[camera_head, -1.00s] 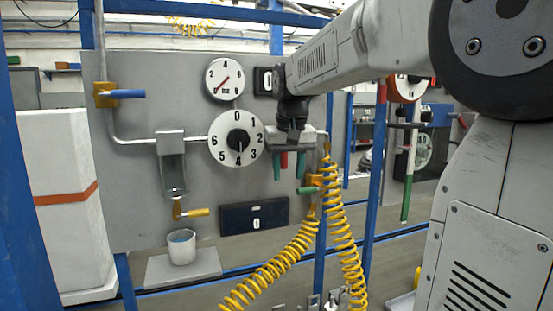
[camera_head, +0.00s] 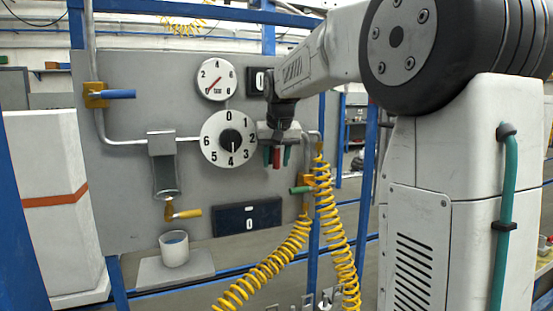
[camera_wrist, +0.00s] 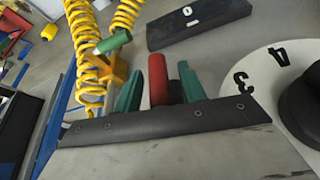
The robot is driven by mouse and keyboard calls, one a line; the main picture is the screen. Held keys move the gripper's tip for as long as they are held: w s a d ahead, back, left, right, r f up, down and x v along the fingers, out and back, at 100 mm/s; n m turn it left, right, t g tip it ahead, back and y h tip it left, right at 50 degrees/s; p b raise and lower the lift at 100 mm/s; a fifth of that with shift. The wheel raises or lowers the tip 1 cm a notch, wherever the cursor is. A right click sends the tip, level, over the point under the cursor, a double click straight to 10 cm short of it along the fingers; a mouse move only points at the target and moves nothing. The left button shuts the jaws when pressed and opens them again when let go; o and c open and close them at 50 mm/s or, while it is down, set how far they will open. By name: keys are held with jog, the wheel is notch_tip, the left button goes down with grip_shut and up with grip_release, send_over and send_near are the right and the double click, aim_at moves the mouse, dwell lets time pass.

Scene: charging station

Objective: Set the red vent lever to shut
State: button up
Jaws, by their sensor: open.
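My gripper (camera_head: 277,162) hangs in front of the grey panel, just right of the large numbered dial. Its two green fingers are apart, with the red vent lever (camera_head: 276,157) between them. In the wrist view my gripper (camera_wrist: 159,78) has one green finger on each side of the upright red lever (camera_wrist: 157,82). A gap shows between the lever and each finger, with a dark piece partly visible near the right one. The lever's valve body is hidden behind my gripper.
A green-handled valve (camera_head: 300,190) and yellow coiled hoses (camera_head: 340,220) hang close at the right. The large dial (camera_head: 228,139), small gauge (camera_head: 216,79) and dark display box (camera_head: 247,217) are nearby.

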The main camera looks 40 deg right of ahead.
grip_shut()
